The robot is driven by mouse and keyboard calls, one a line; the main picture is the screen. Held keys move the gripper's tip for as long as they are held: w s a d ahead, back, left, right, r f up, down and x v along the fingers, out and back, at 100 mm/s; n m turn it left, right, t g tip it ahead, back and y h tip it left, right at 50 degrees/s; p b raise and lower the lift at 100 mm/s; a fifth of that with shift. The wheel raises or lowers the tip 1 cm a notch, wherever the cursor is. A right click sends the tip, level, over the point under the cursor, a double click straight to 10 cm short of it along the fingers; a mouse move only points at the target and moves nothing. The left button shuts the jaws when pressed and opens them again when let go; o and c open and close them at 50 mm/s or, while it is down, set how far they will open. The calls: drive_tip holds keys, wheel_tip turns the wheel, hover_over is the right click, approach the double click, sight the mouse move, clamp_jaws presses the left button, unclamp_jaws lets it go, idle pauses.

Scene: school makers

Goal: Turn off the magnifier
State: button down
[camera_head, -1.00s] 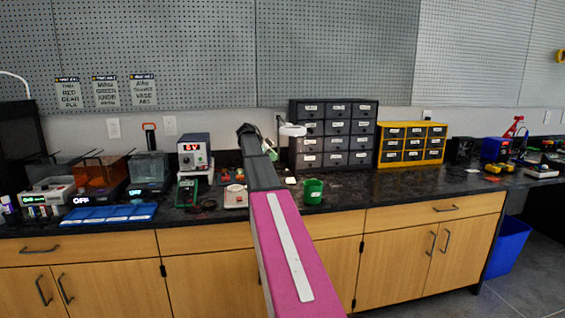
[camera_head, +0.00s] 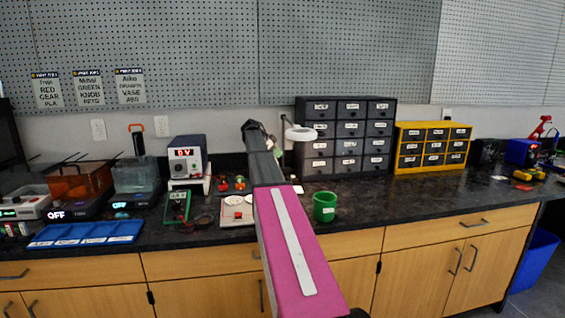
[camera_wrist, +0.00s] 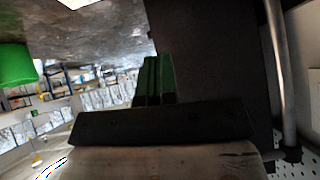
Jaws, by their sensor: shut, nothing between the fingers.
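The magnifier (camera_head: 300,133) has a white ring-shaped head on a thin stand and is just right of my arm's end, in front of the dark drawer cabinet. Its base is mostly hidden behind my arm. In the wrist view, my gripper (camera_wrist: 155,78) is shut and empty, its narrow fingers together. A grey metal pole (camera_wrist: 280,75) stands to the right of it, apart from the fingers; I cannot tell if it belongs to the magnifier. In the head view my arm hides most of the gripper. The magnifier's switch cannot be made out.
A green cup (camera_head: 324,207) stands at the counter's front, right of my arm. The dark drawer cabinet (camera_head: 347,134) and a yellow one (camera_head: 433,146) stand behind. A power supply (camera_head: 187,158), multimeter (camera_head: 177,206) and blue tray (camera_head: 85,234) are left. The counter right of the cup is clear.

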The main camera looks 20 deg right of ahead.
hover_over(293, 176)
drive_tip(key=a, duration=0.2)
drive_tip(key=f, duration=0.6)
drive_tip(key=shift+w+d+f, duration=0.15)
drive_tip(key=shift+d+f, duration=0.1)
drive_tip(key=f, duration=0.3)
drive_tip(key=shift+w, duration=0.2)
drive_tip(key=shift+f, duration=0.45)
